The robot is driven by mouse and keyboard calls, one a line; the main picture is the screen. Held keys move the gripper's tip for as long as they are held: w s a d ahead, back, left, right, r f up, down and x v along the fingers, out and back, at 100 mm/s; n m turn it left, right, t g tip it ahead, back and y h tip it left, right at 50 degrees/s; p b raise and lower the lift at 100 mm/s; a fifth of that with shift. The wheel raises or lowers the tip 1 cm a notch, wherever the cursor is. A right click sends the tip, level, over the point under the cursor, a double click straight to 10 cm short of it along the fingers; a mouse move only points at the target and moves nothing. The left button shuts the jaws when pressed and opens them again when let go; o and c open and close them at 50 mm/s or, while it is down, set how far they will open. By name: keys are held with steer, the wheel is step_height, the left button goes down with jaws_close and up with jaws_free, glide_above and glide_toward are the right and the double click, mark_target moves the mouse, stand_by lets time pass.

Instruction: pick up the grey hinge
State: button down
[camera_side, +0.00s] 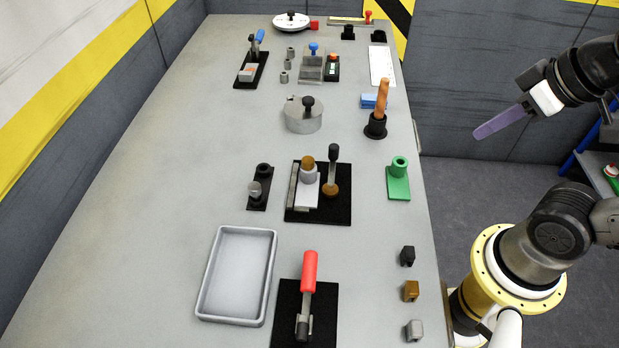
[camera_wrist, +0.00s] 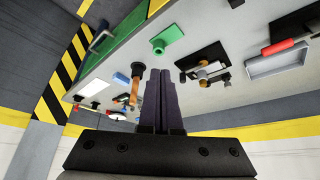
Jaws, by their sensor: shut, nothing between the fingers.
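The grey hinge (camera_side: 414,330) looks like a small light-grey block with a notched top. It stands on the table near its right edge, at the bottom of the side view. It is the nearest in a row with a brown block (camera_side: 411,291) and a black block (camera_side: 407,256). My gripper (camera_side: 480,133) is raised off the table's right side, well above and behind the hinge, pointing left. In the wrist view its two dark fingers (camera_wrist: 160,72) are together with nothing held. I cannot make out the grey hinge in the wrist view.
A red-handled clamp (camera_side: 309,272) and an empty grey tray (camera_side: 203,291) lie left of the hinge. A green part (camera_side: 399,183) and an upright orange-handled tool (camera_side: 381,97) stand along the right edge. The table's left side is clear.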

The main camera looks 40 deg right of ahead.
stand_by(0.3)
steer(key=shift+c, duration=2.2)
jaws_free()
